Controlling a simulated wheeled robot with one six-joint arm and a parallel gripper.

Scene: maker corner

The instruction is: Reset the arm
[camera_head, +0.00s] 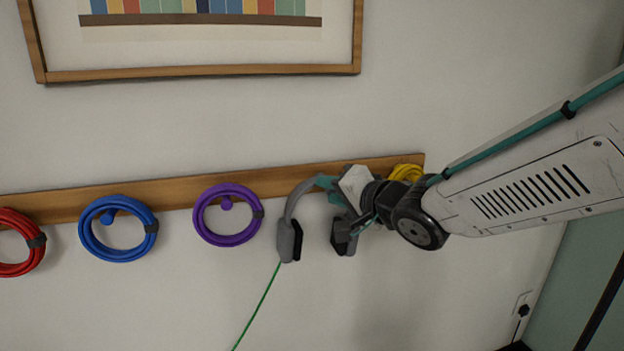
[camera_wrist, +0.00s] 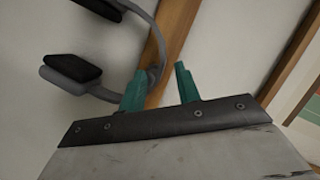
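My gripper (camera_head: 329,190) is at the wooden wall rail, beside the top of the grey headphones (camera_head: 287,240). In the wrist view its two teal fingers (camera_wrist: 160,70) stand apart with a gap between them. The headphones (camera_wrist: 72,70) hang at the rail with both dark-padded ear cups down. Their headband passes close to the left finger; I cannot tell whether it touches. My gripper and wrist hide part of the headband in the head view.
The rail (camera_head: 165,191) also holds red (camera_head: 15,268), blue (camera_head: 92,241), purple (camera_head: 207,234) and yellow (camera_head: 408,172) cable coils; my wrist partly covers the yellow one. A green line (camera_head: 258,307) runs down from the headphones. A framed picture (camera_head: 200,71) hangs above.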

